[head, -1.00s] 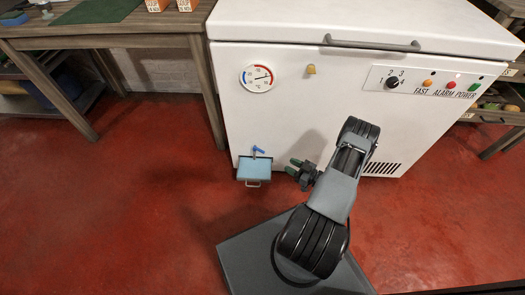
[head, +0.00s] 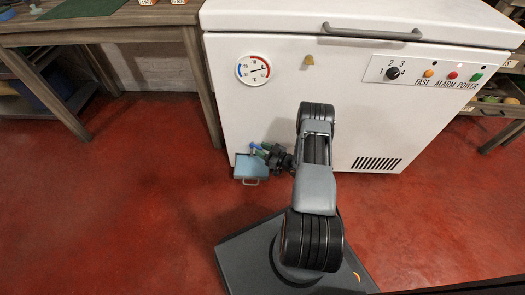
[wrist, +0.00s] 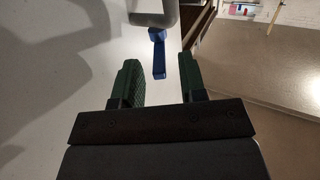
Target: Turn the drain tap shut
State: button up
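The drain tap is low on the front of the white chest freezer, at its left end. Its blue handle (head: 254,147) shows just left of my gripper (head: 265,151) in the head view. In the wrist view the blue handle (wrist: 158,55) lies between and just ahead of the green fingertips of my gripper (wrist: 159,62). The fingers are apart, with a gap visible on both sides of the handle. The tap's body is mostly hidden. A blue drip tray (head: 250,169) with a front handle sits on the floor below the tap.
The freezer (head: 300,90) stands close in front of my arm. A wooden workbench (head: 150,18) is on the left, with its leg near the freezer's side. The red floor (head: 130,210) at the left is clear.

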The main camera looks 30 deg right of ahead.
jog(key=shift+w, duration=0.1)
grip_shut()
jog(key=n+g+y+b, duration=0.1)
jog(key=w+d+n+g+y+b, duration=0.1)
jog(key=y+b, duration=0.1)
jog(key=shift+f+n, duration=0.15)
jog(key=shift+n, duration=0.15)
jog(key=shift+r+g+y, duration=0.2)
jog(key=shift+g+y, duration=0.1)
jog(key=shift+g, duration=0.2)
grip_release()
